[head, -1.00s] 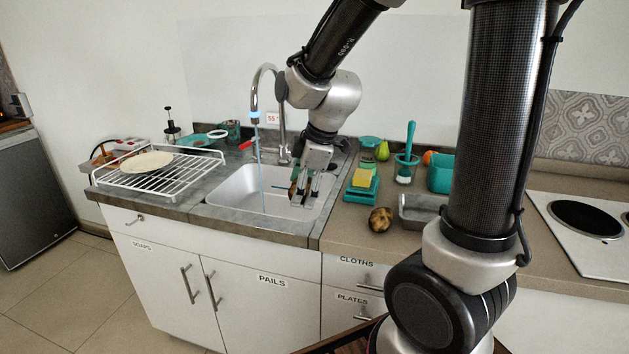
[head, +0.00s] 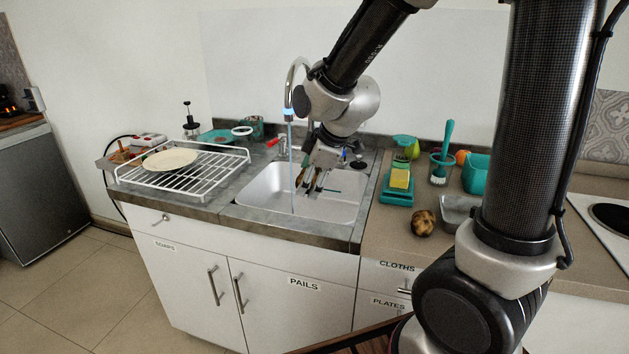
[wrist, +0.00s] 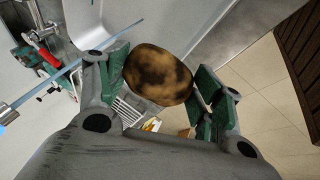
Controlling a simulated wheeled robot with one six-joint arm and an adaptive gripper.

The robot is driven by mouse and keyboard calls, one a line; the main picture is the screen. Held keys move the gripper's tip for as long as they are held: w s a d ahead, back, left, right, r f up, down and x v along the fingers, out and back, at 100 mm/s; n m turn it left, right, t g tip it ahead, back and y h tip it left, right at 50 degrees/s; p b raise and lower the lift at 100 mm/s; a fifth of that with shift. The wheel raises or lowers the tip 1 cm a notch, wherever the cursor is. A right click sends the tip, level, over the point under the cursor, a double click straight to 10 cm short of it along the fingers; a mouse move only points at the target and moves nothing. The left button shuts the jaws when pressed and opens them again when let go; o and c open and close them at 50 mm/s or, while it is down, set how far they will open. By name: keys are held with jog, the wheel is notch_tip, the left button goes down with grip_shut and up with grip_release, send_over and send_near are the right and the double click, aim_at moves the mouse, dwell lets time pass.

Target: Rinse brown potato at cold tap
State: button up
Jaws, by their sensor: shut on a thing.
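My gripper (head: 312,182) is low over the sink (head: 345,208), just right of the running water. In the wrist view its green-padded fingers (wrist: 160,78) are shut on a brown potato with dark patches (wrist: 158,73). The tap (head: 290,88) has a glowing blue ring at its spout, and a thin stream (head: 292,165) falls into the sink. In the wrist view the stream (wrist: 75,67) passes beside the potato, apart from it in the picture; the exact gap cannot be told. The held potato is mostly hidden in the head view.
Another brown potato (head: 423,222) lies on the counter right of the sink, near a metal tray (head: 457,212) and a teal scale with a yellow sponge (head: 399,180). A white rack (head: 205,178) holding a plate (head: 170,159) stands left. A red lever (head: 273,142) is behind the sink.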

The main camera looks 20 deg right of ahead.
jog(key=shift+w+a+r+t, duration=0.2)
jog(key=shift+w+t, duration=0.05)
jog(key=shift+t, duration=0.05)
jog(key=shift+w, duration=0.1)
jog(key=w+a+f, duration=0.2)
jog(key=w, duration=1.1)
jog(key=shift+w+f, duration=0.35)
jog(key=shift+f, duration=0.05)
dwell(0.6)
jog(key=shift+w+d, duration=0.1)
jog(key=shift+d, duration=0.4)
jog(key=shift+a, duration=0.15)
jog(key=shift+a, duration=0.45)
jog(key=shift+d, duration=0.15)
